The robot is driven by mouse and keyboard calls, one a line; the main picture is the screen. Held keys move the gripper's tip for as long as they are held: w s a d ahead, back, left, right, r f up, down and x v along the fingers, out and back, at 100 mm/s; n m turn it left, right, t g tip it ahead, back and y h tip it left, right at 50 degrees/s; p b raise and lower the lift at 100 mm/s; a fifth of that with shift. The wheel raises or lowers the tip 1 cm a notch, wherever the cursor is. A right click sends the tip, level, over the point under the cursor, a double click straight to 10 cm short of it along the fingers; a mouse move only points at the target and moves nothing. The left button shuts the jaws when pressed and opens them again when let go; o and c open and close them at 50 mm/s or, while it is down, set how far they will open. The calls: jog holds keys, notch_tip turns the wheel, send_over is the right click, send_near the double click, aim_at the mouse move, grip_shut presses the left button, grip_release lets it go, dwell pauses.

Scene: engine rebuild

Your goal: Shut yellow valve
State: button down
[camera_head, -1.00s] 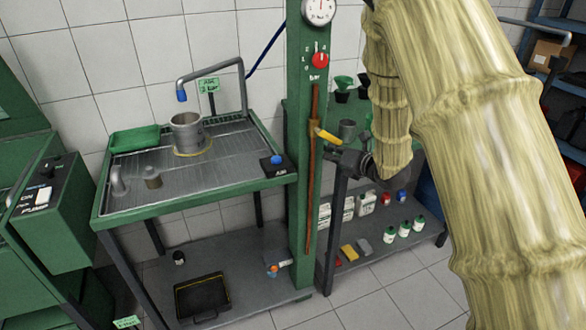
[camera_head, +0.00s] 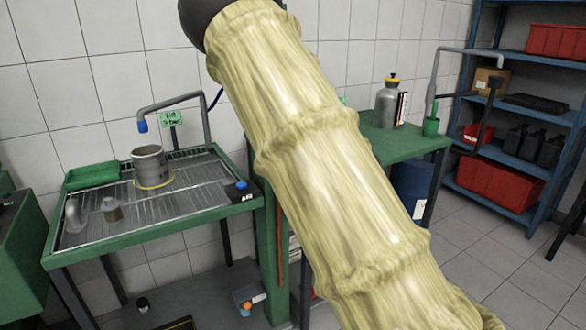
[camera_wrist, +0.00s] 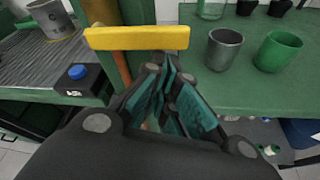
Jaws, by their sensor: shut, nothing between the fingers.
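The yellow valve handle (camera_wrist: 137,37) shows in the wrist view as a flat bar lying crosswise, in front of the copper-coloured pipe and the green post. My gripper (camera_wrist: 168,80) is shut with nothing between its fingers. Its tips are just below the right half of the yellow handle in the picture; I cannot tell whether they touch it. In the head view my sleeved arm covers the valve, the gripper and most of the post.
A green-framed draining table (camera_head: 160,225) holds a metal pot (camera_head: 149,164) and a black box with a blue button (camera_head: 238,189). A grey cup (camera_wrist: 223,48) and a green cup (camera_wrist: 278,50) stand on the green bench at right. Blue shelves (camera_head: 510,165) stand further right.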

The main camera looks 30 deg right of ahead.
jog(key=shift+d+r, duration=0.1)
jog(key=shift+r, duration=0.1)
dwell(0.4)
jog(key=shift+w, duration=0.1)
notch_tip(320, 180, down, 4)
jog(key=f+b, duration=0.1)
jog(key=b, duration=0.3)
jog(key=v, duration=1)
jog(key=shift+a+r, duration=0.4)
jog(key=shift+a, duration=0.2)
